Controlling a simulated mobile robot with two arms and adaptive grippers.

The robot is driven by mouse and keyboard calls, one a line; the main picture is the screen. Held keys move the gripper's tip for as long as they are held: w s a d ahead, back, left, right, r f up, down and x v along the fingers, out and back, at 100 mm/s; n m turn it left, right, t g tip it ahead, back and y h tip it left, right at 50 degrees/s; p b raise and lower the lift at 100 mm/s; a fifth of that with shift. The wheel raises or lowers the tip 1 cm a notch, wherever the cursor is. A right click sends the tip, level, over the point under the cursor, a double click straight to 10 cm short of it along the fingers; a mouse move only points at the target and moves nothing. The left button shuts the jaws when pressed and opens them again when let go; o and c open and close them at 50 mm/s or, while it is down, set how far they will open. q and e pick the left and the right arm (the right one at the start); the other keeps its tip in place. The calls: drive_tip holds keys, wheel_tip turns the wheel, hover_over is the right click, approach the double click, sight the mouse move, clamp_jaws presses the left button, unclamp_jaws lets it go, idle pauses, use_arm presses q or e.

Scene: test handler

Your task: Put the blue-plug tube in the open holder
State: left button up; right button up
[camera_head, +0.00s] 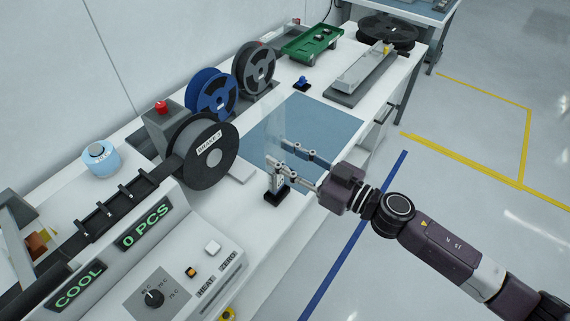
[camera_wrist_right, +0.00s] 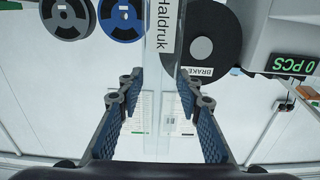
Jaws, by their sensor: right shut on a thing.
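My right gripper (camera_head: 275,153) is shut on a clear, see-through tube (camera_head: 273,118) that stands roughly upright above the bench. In the right wrist view the tube (camera_wrist_right: 160,60) passes between the fingers (camera_wrist_right: 163,88) and carries a "Haldruk" label. I cannot make out a blue plug on it. A small black-based stand (camera_head: 277,196) is just below the gripper fingers; I cannot tell whether it touches the tube. A small blue piece (camera_head: 302,83) stands farther back on the bench. I cannot tell which piece is the open holder. My left gripper is not in view.
Black (camera_head: 205,152), blue (camera_head: 212,93) and grey (camera_head: 254,68) reels stand along the left. A blue mat (camera_head: 320,130) has bare room. A long grey fixture (camera_head: 358,74) and a green tray (camera_head: 312,42) are behind. A control panel (camera_head: 160,290) fills the front.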

drive_tip(key=shift+f, duration=1.25)
drive_tip(key=shift+f, duration=0.15)
drive_tip(key=o, duration=1.1)
drive_tip(key=shift+o, duration=0.2)
drive_tip(key=b+v, duration=0.4)
drive_tip(key=v, duration=0.8)
